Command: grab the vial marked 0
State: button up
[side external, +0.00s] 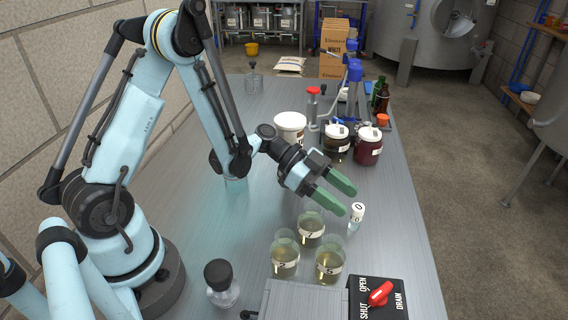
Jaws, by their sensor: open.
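The vial marked 0 (354,223) stands upright on the grey table, with a white cap bearing a 0 on top and a clear body below. My gripper (350,198) has green fingers, points down to the right and is open. Its fingertips are close to the vial's cap, just left of and above it in the side view. I cannot tell whether they touch it. Nothing shows between the fingers.
Several beakers of yellowish liquid, one marked 7 (311,230), stand just left of the vial. A drain switch box (392,300) is at the front right. Dark jars (368,148) and a capper (350,90) stand behind. The table (400,215) right of the vial is clear.

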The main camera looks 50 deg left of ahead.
aim_at(358, 206)
jog(key=x, duration=0.4)
jog(key=shift+w+d, duration=0.2)
jog(key=shift+d, duration=0.15)
jog(key=c, duration=1)
jog(key=shift+r, duration=0.15)
